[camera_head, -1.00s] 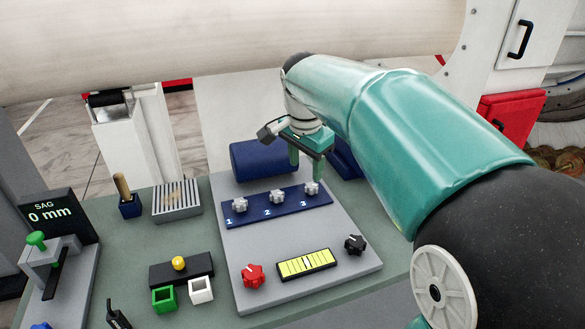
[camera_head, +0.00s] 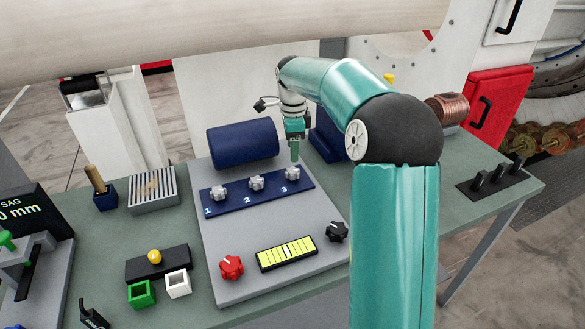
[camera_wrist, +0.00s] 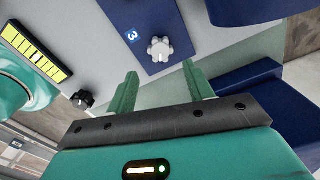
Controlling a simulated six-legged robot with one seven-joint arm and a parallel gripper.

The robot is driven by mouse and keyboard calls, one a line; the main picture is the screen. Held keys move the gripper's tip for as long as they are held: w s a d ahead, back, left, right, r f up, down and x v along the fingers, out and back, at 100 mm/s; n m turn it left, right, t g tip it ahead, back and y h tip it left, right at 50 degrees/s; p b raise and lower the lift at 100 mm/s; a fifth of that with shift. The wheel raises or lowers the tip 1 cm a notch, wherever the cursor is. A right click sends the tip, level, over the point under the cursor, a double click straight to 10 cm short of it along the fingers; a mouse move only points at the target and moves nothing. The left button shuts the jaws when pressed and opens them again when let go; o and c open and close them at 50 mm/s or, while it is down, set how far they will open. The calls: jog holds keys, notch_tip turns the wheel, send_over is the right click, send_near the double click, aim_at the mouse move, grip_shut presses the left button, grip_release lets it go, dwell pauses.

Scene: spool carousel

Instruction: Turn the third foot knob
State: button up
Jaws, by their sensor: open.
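The third foot knob (camera_head: 292,173) is a small silver lobed knob beside the number 3 on a dark blue strip (camera_head: 232,193). Two like knobs, marked 1 (camera_head: 219,193) and 2 (camera_head: 256,183), stand to its left. My gripper (camera_head: 295,150) is above and just behind the third knob in the head view. In the wrist view the third knob (camera_wrist: 159,49) shows clear, beyond the tips of my open gripper (camera_wrist: 160,80) and about midway between them. The fingers do not touch it, and nothing is held.
The strip lies on a grey panel (camera_head: 225,270) with a red knob (camera_head: 231,267), a black knob (camera_head: 337,231) and a yellow gauge (camera_head: 287,254). A dark blue cylinder (camera_head: 243,144) stands behind the knobs, with a dark blue block (camera_head: 327,140) at right.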

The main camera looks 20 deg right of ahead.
aim_at(292, 170)
notch_tip(292, 170, down, 8)
jog(key=shift+w+f, duration=0.1)
jog(key=shift+f, duration=0.1)
jog(key=shift+c, duration=0.4)
jog(key=c, duration=0.9)
jog(key=shift+n, duration=0.3)
